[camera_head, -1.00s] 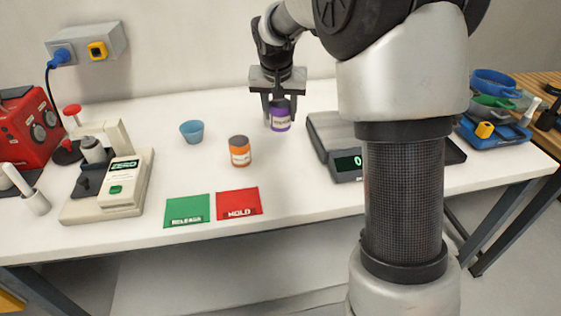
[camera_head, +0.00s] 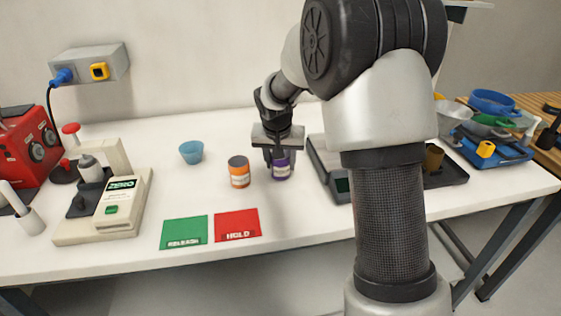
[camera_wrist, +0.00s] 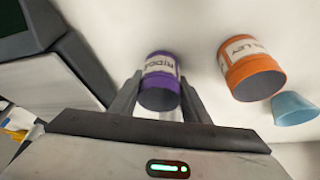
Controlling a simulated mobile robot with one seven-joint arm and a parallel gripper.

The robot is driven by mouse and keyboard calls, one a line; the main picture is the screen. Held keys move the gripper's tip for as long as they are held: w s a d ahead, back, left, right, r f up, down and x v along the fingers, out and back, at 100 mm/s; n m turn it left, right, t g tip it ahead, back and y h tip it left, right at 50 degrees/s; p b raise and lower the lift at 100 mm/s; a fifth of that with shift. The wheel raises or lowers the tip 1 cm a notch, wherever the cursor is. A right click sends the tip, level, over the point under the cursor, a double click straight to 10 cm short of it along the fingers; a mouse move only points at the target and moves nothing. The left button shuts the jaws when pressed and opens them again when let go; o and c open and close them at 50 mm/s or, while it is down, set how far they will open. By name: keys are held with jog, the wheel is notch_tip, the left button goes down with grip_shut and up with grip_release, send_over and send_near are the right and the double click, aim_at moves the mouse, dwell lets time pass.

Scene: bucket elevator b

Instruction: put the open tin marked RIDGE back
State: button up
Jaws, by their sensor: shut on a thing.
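The purple tin marked RIDGE (camera_head: 281,168) is upright between the fingers of my gripper (camera_head: 279,157), which is shut on it. It is just right of the orange tin (camera_head: 239,172), at or close above the white table; I cannot tell whether it touches. In the wrist view, the purple tin (camera_wrist: 160,70) shows its RIDGE label and a dark grey end, between the fingertips of my gripper (camera_wrist: 160,90). The orange tin (camera_wrist: 250,70) stands apart to the right there, its label partly readable as "LLEY".
A grey scale (camera_head: 325,165) stands close right of the held tin. A blue cup (camera_head: 191,152) is behind left. Green RELEASE (camera_head: 184,232) and red HOLD (camera_head: 237,224) mats lie in front. A ZERO device (camera_head: 120,205) is left. A brown tin (camera_head: 433,157) sits on a dark tray (camera_head: 450,176).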

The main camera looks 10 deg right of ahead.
jog(key=o, duration=1.5)
jog(key=shift+f, duration=0.15)
